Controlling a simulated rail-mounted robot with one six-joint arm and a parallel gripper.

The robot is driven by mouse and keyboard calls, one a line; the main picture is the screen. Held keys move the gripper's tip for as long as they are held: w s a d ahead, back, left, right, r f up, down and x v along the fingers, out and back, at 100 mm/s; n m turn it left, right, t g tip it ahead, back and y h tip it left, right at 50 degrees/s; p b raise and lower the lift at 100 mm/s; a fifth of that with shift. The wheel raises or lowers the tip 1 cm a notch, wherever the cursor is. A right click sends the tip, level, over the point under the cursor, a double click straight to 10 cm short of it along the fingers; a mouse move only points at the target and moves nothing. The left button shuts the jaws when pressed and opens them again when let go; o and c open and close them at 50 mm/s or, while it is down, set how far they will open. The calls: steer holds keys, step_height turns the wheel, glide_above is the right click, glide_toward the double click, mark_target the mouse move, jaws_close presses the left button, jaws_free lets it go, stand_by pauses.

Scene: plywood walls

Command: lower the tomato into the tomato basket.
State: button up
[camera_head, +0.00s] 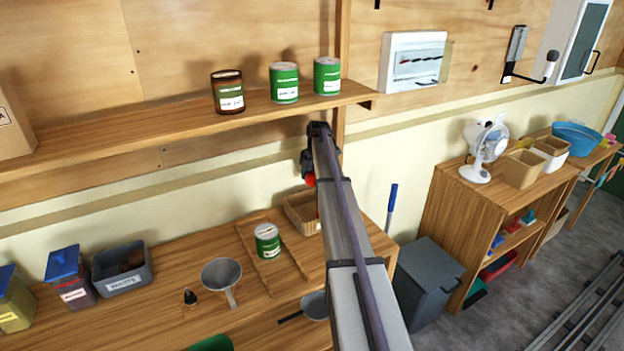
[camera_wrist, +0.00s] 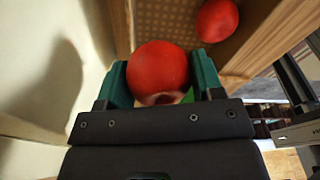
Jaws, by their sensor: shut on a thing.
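A red tomato (camera_wrist: 158,70) sits between the two green fingers of my gripper (camera_wrist: 160,82), which is shut on it. In the head view the held tomato (camera_head: 310,179) shows as a small red spot beside my arm, above the tomato basket (camera_head: 297,212). The basket is tan and stands on the wooden worktop near the wall, partly hidden by my arm. In the wrist view the basket (camera_wrist: 262,45) lies beyond the held tomato, with another red tomato (camera_wrist: 216,19) inside it.
A green can (camera_head: 267,240) stands on a wooden tray left of the basket. A shelf (camera_head: 180,122) with several cans runs above the worktop. A grey trash bin (camera_head: 427,285) stands right.

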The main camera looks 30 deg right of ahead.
stand_by(0.3)
step_height(320, 180, down, 5)
steer(key=b, duration=0.5)
stand_by(0.8)
steer(key=o, duration=0.8)
steer(key=shift+c, duration=0.2)
steer(key=r+p, duration=0.3)
steer(key=d+r+p, duration=0.1)
steer(key=r+p, duration=0.7)
steer(key=shift+w+d, duration=0.2)
steer(key=shift+d, duration=0.05)
